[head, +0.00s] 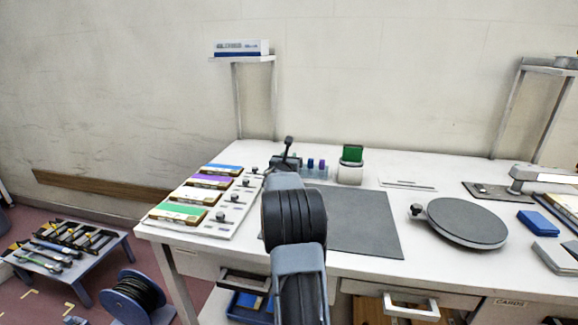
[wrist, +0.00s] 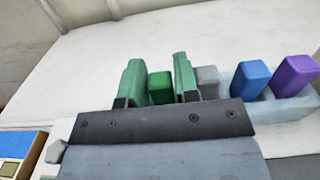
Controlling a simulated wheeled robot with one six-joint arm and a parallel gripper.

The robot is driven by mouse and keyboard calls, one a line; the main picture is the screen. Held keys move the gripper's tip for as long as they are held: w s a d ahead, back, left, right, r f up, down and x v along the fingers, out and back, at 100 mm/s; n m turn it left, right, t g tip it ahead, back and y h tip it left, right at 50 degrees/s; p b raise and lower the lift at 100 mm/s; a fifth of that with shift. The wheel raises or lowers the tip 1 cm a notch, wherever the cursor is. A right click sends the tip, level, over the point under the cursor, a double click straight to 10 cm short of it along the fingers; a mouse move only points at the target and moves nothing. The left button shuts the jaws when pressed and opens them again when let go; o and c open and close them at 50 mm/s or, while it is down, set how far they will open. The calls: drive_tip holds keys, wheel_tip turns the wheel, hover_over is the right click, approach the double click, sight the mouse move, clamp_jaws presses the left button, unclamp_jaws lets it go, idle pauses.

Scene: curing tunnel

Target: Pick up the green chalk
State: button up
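The green chalk (wrist: 160,88) stands upright at the left end of a pale blue rack (wrist: 283,108), seen in the wrist view. My gripper (wrist: 158,80) has two green fingers and is open, with one finger on each side of the chalk in the picture. Narrow gaps show beside the chalk; I cannot tell whether it is fully between the fingertips or a little beyond them. In the head view my gripper (head: 288,150) is at the rack (head: 315,173), and the green chalk is hidden behind it.
A grey chalk (wrist: 207,80) stands close to the right finger, then a blue chalk (wrist: 252,76) and a purple chalk (wrist: 294,75). A white holder (head: 350,173) with a green block (head: 352,153) is right of the rack. A colour-labelled panel (head: 235,224) lies left.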

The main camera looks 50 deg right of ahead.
clamp_jaws()
